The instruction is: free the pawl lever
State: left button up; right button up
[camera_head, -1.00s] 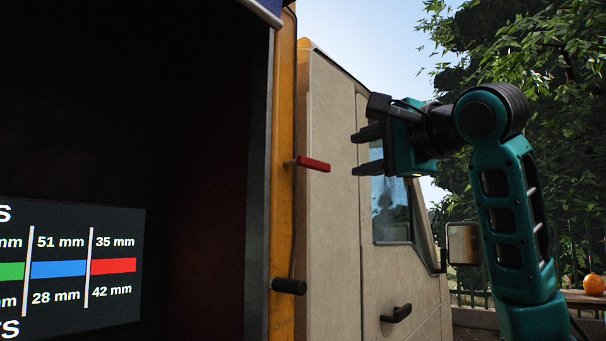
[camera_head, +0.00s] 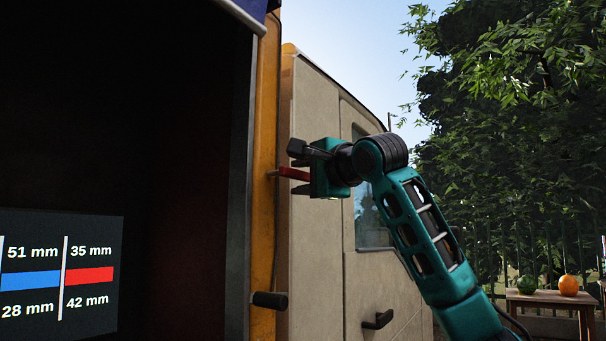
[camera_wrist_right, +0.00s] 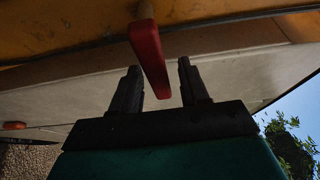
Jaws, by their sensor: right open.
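The red-handled lever (camera_head: 292,173), which I take for the pawl lever, sticks out from the orange post (camera_head: 265,120) at the edge of the dark opening. In the right wrist view its red grip (camera_wrist_right: 149,55) hangs from the top, with its end between the two dark fingers. My right gripper (camera_head: 298,170) is open at the lever, and its teal body hides part of the grip. In the right wrist view the gripper (camera_wrist_right: 158,75) has a finger on each side of the grip, with visible gaps. My left gripper is not in view.
A black-ended handle (camera_head: 270,300) juts from the post below. The beige cab door (camera_head: 325,270) has a black door handle (camera_head: 378,320). A dark sign (camera_head: 60,270) shows millimetre sizes. A wooden table (camera_head: 545,298) with an orange fruit (camera_head: 568,285) and a green one stands far right.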

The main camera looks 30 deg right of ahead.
grip_shut()
dwell(0.5)
